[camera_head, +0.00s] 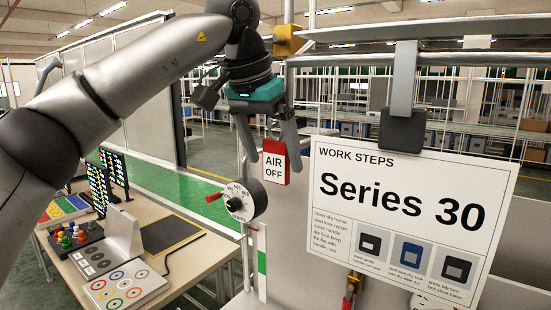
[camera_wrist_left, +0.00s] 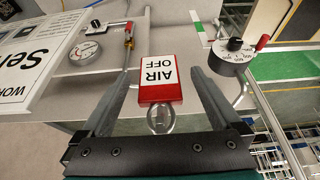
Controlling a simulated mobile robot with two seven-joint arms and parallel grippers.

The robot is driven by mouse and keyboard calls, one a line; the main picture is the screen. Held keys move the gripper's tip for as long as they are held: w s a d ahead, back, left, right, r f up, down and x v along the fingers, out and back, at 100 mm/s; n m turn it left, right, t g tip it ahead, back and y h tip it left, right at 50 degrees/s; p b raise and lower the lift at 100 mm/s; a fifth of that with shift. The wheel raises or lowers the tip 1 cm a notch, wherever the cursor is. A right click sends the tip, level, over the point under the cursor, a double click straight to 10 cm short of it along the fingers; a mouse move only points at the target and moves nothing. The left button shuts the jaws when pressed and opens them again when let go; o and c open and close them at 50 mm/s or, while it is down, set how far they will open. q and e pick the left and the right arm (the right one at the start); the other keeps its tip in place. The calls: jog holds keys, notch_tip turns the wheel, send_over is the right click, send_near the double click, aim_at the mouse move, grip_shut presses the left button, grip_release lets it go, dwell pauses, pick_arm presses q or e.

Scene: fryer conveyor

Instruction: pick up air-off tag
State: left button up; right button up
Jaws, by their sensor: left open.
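The air-off tag (camera_head: 275,162) is a small red plate with a white label reading AIR OFF. In the head view it is at the middle, just below my left gripper (camera_head: 271,150). In the left wrist view the tag (camera_wrist_left: 160,79) appears upside down, between the two fingers of the open left gripper (camera_wrist_left: 164,85). Gaps show between the tag and both fingers in that view. A clear ring-like loop (camera_wrist_left: 160,119) shows at the tag's edge nearest the wrist. My right gripper is not in view.
A dial with a red handle (camera_head: 240,201) sits just left of the tag. A large Work Steps board (camera_head: 400,215) hangs to the right. A yellow block (camera_head: 289,40) is on the rail above. A table (camera_head: 170,262) with coloured controls stands at lower left.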

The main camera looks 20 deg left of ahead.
pick_arm(q)
jog(key=c, duration=1.4)
jog(key=shift+c, duration=0.2)
